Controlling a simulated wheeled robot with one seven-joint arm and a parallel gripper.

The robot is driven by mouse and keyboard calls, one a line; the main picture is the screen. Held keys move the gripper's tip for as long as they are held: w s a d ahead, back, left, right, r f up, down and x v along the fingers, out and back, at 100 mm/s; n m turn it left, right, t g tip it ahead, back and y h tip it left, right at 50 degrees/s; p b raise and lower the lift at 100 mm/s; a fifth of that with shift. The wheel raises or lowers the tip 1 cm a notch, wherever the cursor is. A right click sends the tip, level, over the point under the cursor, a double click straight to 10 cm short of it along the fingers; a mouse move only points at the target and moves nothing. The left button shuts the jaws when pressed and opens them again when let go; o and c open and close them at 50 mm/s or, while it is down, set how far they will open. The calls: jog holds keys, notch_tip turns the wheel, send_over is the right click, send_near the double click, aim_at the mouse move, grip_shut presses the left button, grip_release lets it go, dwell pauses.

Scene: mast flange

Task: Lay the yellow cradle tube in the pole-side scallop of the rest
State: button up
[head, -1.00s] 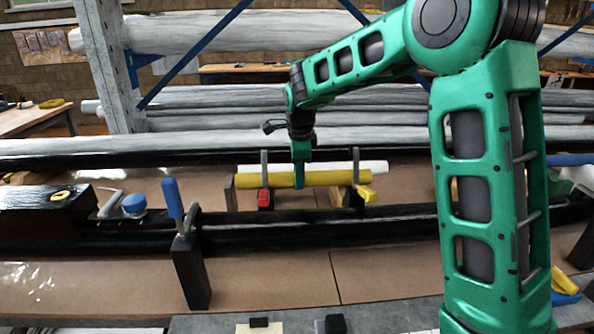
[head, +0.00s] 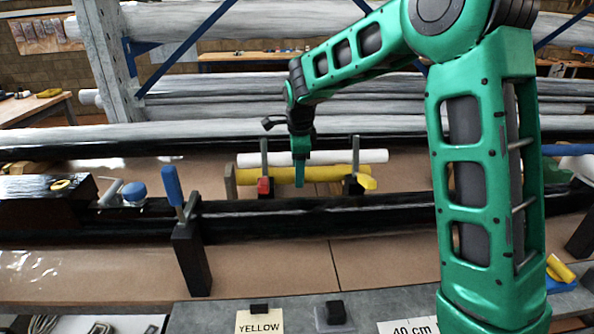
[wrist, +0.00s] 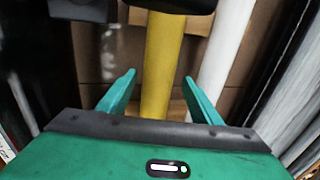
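The yellow tube (head: 325,174) lies level along the near side of the white tube (head: 330,157), low at the rest's two uprights (head: 264,155). Whether it is fully seated in a scallop is too small to tell. My gripper (head: 301,180) is down at the middle of the yellow tube. In the wrist view, the open fingers of my gripper (wrist: 160,82) stand on either side of the yellow tube (wrist: 160,60), with a visible gap on the left and a narrow one on the right. The white tube (wrist: 225,55) runs outside the right finger.
A long black pole (head: 340,205) runs in front of the rest. A blue-handled clamp (head: 172,186) stands at its left. A red piece (head: 264,186) and a yellow piece (head: 368,183) sit at the rest's uprights. A "YELLOW" label (head: 259,328) is at the front edge.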

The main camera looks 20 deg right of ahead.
jog(key=v, duration=1)
jog(key=shift+r, duration=0.35)
